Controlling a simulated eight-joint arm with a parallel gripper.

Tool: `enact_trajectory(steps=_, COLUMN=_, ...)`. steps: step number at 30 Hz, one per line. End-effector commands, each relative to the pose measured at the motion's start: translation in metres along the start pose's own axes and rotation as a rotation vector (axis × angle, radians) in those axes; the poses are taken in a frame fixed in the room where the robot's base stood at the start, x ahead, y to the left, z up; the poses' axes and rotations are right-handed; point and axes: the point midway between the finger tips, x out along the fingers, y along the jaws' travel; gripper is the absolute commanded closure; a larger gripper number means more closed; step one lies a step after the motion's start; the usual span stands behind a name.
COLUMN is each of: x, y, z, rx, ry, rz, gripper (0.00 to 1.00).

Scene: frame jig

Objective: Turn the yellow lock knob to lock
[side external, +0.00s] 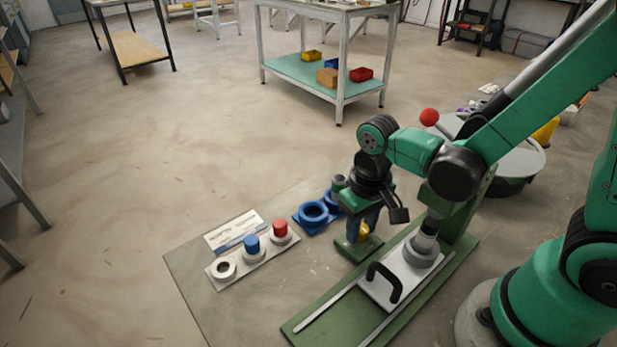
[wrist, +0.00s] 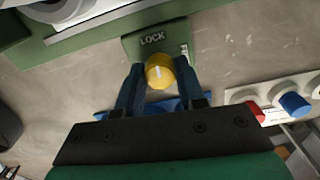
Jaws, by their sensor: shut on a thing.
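The yellow lock knob (wrist: 159,72) sits on a green plate (wrist: 168,34) marked LOCK. In the wrist view a pale line on the knob's face points nearly straight down the picture. My gripper (wrist: 160,78) has one finger on each side of the knob and is shut on it. In the side view my gripper (side external: 364,222) points down over the green plate, and a piece of the yellow knob (side external: 364,233) shows beside the fingers. Small markings at the plate's right edge are too small to read.
A grey sliding plate with a black handle (side external: 385,282) lies on a green rail base (side external: 300,329) right of the knob. A blue ring fixture (side external: 313,213) stands to the left. A panel with a blue button (side external: 251,244), a red button (side external: 280,230) and a white ring (side external: 223,268) lies further left.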

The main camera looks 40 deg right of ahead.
Motion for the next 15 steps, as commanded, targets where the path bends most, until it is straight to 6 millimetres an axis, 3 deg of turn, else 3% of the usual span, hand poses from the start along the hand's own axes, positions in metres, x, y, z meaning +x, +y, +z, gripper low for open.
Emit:
enact_trajectory(steps=4, x=0.0002, y=0.0001, z=0.0000, rx=-0.099, ry=0.000, rz=0.000, gripper=1.00)
enact_trajectory(steps=12, x=0.0002, y=0.0001, z=0.0000, rx=-0.113, ry=0.000, rz=0.001, gripper=1.00)
enact_trajectory(steps=13, x=0.0002, y=0.0001, z=0.0000, rx=-0.113, ry=0.000, rz=0.001, gripper=0.64)
enact_trajectory(steps=15, x=0.0002, y=0.0001, z=0.0000, rx=-0.112, ry=0.000, rz=0.000, gripper=0.44)
